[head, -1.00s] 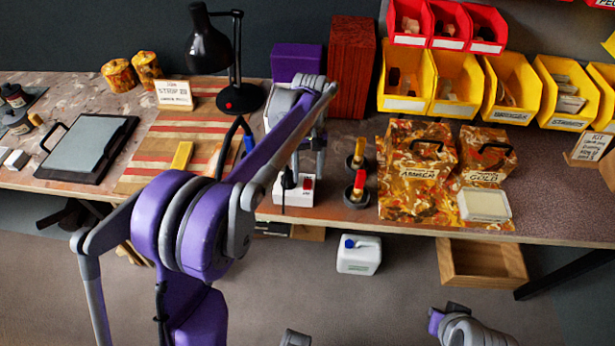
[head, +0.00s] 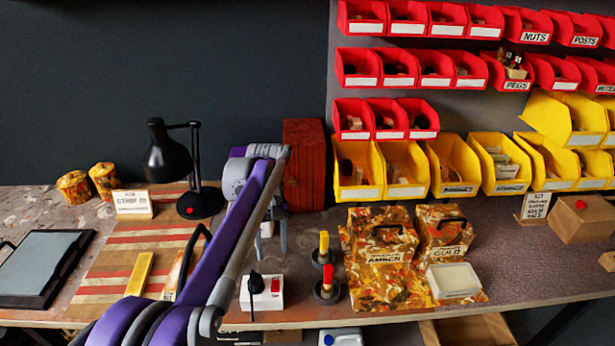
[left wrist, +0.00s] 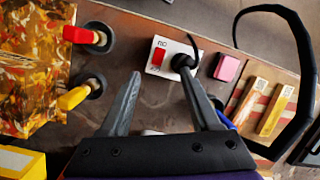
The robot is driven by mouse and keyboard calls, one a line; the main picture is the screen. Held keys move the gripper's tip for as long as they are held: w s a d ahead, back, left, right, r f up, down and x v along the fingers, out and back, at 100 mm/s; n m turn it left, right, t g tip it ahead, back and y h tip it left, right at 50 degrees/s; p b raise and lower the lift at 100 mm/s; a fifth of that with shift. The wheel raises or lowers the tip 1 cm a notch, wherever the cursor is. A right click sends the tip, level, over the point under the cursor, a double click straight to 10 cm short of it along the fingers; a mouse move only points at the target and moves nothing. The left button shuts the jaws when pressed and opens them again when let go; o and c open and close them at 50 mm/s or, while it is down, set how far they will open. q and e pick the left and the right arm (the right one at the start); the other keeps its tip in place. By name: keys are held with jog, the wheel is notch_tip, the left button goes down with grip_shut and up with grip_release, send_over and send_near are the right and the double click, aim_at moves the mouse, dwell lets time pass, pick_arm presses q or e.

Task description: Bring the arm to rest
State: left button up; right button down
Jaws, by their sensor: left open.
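My left arm reaches up from the bottom of the head view over the bench. My left gripper (head: 270,242) points down, open and empty, above the bench behind a white switch box (head: 262,292) with a red switch and black knob. In the left wrist view the two fingers of the left gripper (left wrist: 161,72) stand apart, with the white box (left wrist: 158,58) showing beyond and between them. Nothing is between the fingers. My right arm and gripper are out of view.
A black lamp (head: 168,155) and striped board (head: 125,255) are left of the arm. A dark red block (head: 304,150) stands behind. Yellow-handled (head: 324,243) and red-handled (head: 327,275) tools and patterned bags (head: 375,270) are to the right. Yellow bins (head: 405,172) line the back.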

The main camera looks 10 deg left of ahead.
pick_arm(q)
jog(key=s+d+r+m+t+p, duration=0.1)
jog(key=s+m+t+p, duration=0.1)
jog(key=s, duration=0.4)
jog(key=s+d+r+m+t+p, duration=0.1)
jog(key=s+r+m+t, duration=0.1)
jog(key=s, duration=0.4)
jog(key=s+f+m+t+p, duration=0.2)
jog(key=s+f+m+t, duration=0.1)
jog(key=s, duration=0.8)
notch_tip(320, 180, down, 2)
jog(key=shift+s+d+f+m+t+y+p, duration=0.15)
jog(key=shift+d+m+t+y+p, duration=0.2)
jog(key=shift+t, duration=0.25)
jog(key=shift+a, duration=0.1)
